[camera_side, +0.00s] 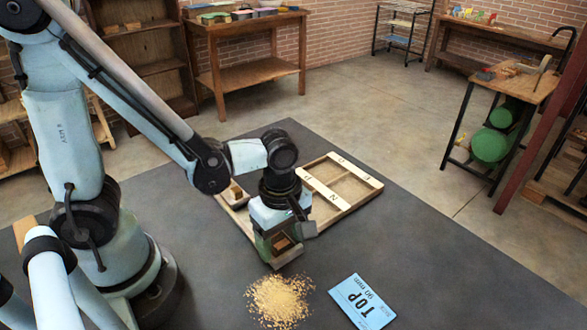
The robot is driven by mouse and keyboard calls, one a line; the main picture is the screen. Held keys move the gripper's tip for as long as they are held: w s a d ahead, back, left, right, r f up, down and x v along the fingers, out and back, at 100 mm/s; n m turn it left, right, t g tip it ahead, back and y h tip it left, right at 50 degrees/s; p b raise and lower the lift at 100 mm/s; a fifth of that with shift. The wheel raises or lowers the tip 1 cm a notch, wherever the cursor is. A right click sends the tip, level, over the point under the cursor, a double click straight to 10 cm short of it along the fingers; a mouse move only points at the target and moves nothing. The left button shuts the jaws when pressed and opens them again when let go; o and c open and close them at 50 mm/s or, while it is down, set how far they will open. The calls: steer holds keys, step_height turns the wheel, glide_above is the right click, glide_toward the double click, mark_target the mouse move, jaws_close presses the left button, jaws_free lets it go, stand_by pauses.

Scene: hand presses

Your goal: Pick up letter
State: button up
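A shallow wooden tray (359,207) lies on the dark table, with dark letters on its light rim and divided compartments. A small wooden block (236,191) stands in its left part, partly behind my arm. My gripper (284,250) points down at the tray's near side and hides part of it. A small brown block-like piece (283,243) shows between the gripper's parts. I cannot tell whether the fingers are closed on it or whether it touches the table. No letter face is readable on either piece.
A pile of tan grains (279,301) lies in front of my gripper. A blue card (362,302) reading "TOP 90 mm" lies to its right. The dark tabletop (450,262) is clear on the right. Wooden benches (250,80) and a shelf stand well back.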

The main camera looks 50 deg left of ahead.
steer(key=c, duration=1)
steer(key=shift+c, duration=0.2)
steer(key=shift+r, duration=0.15)
